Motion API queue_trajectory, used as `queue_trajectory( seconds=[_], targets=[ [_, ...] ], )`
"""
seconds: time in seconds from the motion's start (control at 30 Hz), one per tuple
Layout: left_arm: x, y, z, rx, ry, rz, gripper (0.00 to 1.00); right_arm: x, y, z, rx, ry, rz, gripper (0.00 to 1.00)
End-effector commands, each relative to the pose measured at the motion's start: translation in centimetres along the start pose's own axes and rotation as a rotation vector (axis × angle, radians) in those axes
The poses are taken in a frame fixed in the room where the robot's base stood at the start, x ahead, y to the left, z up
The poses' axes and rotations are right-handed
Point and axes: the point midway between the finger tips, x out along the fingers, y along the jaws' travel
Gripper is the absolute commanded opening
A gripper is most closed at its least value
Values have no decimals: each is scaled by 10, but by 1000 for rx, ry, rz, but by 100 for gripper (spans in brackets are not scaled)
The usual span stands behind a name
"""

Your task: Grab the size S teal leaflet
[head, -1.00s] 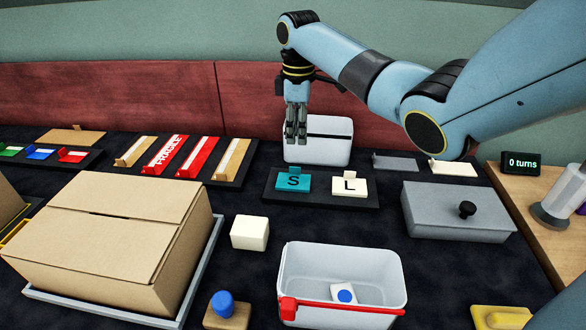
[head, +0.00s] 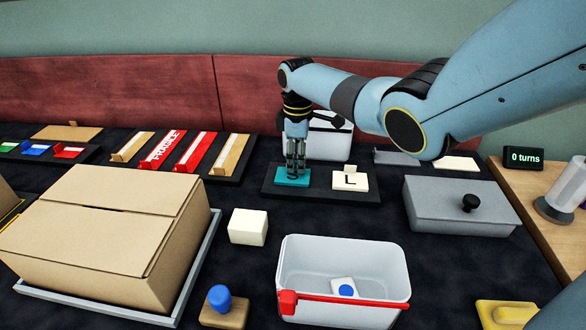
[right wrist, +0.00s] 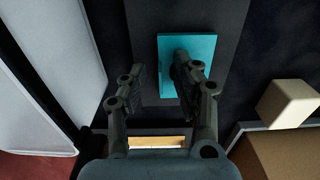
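The teal leaflet (head: 302,180) marked S lies on the left part of a dark stand (head: 328,195) in the head view. A white leaflet (head: 350,184) marked L lies to its right. My right gripper (head: 294,171) points down right over the teal leaflet and hides part of it. In the right wrist view the fingers (right wrist: 162,72) are apart, with a gap between them. The right finger overlaps the teal leaflet (right wrist: 202,48) there; I cannot tell whether it touches. My left gripper is not in view.
A white bin (head: 330,145) stands just behind the stand. A large cardboard box (head: 110,225) is at left, a white cube (head: 248,227) in front. An open white bin (head: 375,262) with a red handle and a grey lidded box (head: 460,205) are nearer and right.

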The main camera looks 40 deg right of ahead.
Motion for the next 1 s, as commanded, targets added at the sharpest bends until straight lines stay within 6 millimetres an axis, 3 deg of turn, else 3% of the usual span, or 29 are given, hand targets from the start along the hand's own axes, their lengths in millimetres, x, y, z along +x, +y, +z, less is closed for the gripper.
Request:
queue_trajectory(
  seconds=[0.1,0.33,0.77,1.0],
  targets=[
    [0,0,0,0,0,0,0,-1,0,0,0,0,0,28],
    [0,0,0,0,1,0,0,-1,0,0,0,0,-1,0],
    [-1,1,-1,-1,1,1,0,-4,0,0,0,0,0,0],
    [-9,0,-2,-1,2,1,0,-34,1,-1,0,3,3,0]
  ],
)
